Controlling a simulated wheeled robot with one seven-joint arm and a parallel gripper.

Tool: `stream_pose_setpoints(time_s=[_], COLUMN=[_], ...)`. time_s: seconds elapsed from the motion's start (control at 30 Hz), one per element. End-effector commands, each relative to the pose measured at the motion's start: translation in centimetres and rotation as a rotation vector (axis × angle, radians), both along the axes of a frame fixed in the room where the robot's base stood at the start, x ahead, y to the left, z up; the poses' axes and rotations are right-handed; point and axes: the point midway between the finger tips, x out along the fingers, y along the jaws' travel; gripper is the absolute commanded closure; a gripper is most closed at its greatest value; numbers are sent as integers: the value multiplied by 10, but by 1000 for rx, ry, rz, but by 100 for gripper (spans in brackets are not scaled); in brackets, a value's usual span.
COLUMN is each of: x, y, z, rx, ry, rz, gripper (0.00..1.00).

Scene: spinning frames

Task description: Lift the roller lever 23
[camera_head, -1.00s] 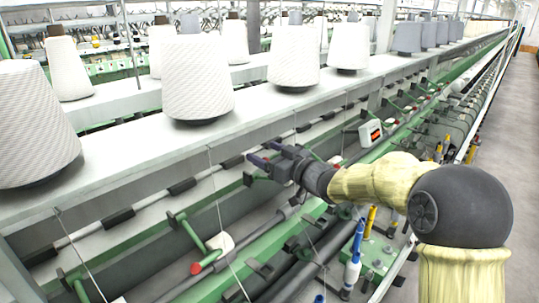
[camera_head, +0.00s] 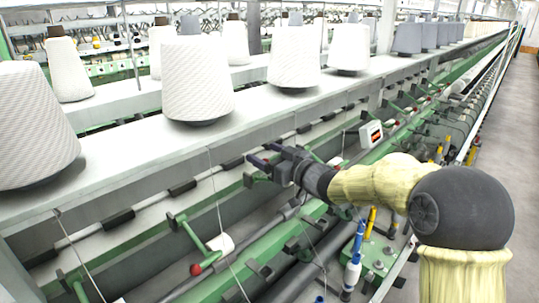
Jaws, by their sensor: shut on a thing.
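Green roller levers line the front of the spinning frame. One lever (camera_head: 250,179) has its green end right at my gripper (camera_head: 260,154). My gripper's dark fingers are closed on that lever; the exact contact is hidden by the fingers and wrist. No number shows, so I cannot read which lever is 23. A neighbouring lever (camera_head: 190,232) at lower left is tilted, with a red knob (camera_head: 198,269) and a white roller (camera_head: 220,243) near its lower end.
White yarn cones (camera_head: 197,80) stand on the grey shelf (camera_head: 120,155) above and left of my gripper. A small display box (camera_head: 371,134) is beyond my gripper. A green rail (camera_head: 240,262) runs below. The aisle floor (camera_head: 498,150) at right is clear.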

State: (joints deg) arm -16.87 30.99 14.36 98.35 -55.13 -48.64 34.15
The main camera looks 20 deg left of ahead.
Motion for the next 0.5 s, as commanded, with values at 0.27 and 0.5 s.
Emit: stream_pose_setpoints(time_s=[0.27, 0.5], x=[-1, 1], y=[-1, -2], z=[-8, -4], rx=[-10, -5], ry=[13, 7], rz=[2, -2], gripper=[17, 9])
